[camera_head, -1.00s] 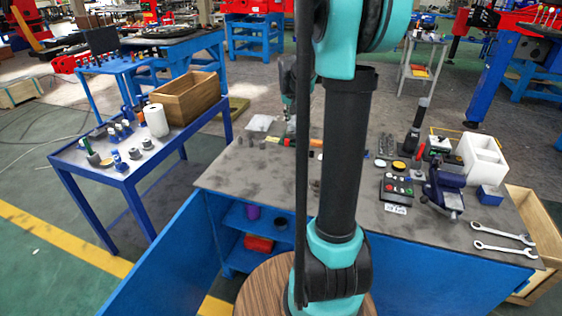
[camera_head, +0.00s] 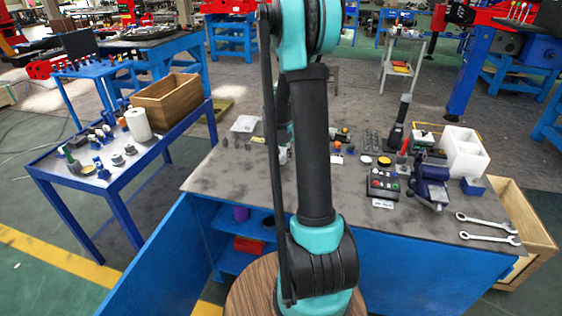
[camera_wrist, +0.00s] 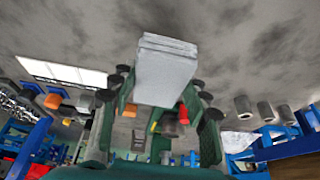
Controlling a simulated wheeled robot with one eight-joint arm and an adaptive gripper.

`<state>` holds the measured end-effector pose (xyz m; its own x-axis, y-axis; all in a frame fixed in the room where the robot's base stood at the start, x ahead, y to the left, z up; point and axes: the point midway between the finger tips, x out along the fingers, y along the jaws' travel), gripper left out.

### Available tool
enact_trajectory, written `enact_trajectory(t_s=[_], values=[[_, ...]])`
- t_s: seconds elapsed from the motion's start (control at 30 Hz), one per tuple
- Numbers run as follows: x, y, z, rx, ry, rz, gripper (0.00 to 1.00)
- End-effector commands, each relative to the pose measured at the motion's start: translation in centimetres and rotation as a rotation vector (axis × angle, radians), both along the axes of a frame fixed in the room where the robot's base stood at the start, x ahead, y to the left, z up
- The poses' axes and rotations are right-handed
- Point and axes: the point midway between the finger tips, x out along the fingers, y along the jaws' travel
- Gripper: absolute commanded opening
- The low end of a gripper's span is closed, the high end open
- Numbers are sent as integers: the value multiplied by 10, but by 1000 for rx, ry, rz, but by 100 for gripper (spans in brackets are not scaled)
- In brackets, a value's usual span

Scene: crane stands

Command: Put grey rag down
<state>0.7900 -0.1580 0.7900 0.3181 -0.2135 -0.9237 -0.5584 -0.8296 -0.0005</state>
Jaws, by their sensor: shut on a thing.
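The grey rag (camera_wrist: 165,72) is a folded, light grey block in the middle of the wrist view. My gripper (camera_wrist: 160,98) is shut on it, with green fingers on both sides. The grey, stained worktable (camera_head: 232,172) fills the upper part of the wrist view, which appears upside down. The rag overlaps the tabletop there; I cannot tell whether they touch. In the head view my arm hides the rag and most of the gripper, which is over the table's left-middle part.
A control box (camera_head: 383,184), a vise (camera_head: 430,185), a white block (camera_head: 464,152) and wrenches (camera_head: 487,228) occupy the table's right side. A clear sheet (camera_head: 246,123) lies at the back left. The left front tabletop is bare. A blue side table (camera_head: 108,180) stands left.

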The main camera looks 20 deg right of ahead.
Motion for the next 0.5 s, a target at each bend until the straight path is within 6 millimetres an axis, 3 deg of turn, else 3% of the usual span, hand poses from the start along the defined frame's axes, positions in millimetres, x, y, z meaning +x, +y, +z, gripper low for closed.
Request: enact_trajectory(t_s=[0.27,0.5], values=[[0,0,-33,0,0,0,10],[0,0,-37,0,0,0,10]])
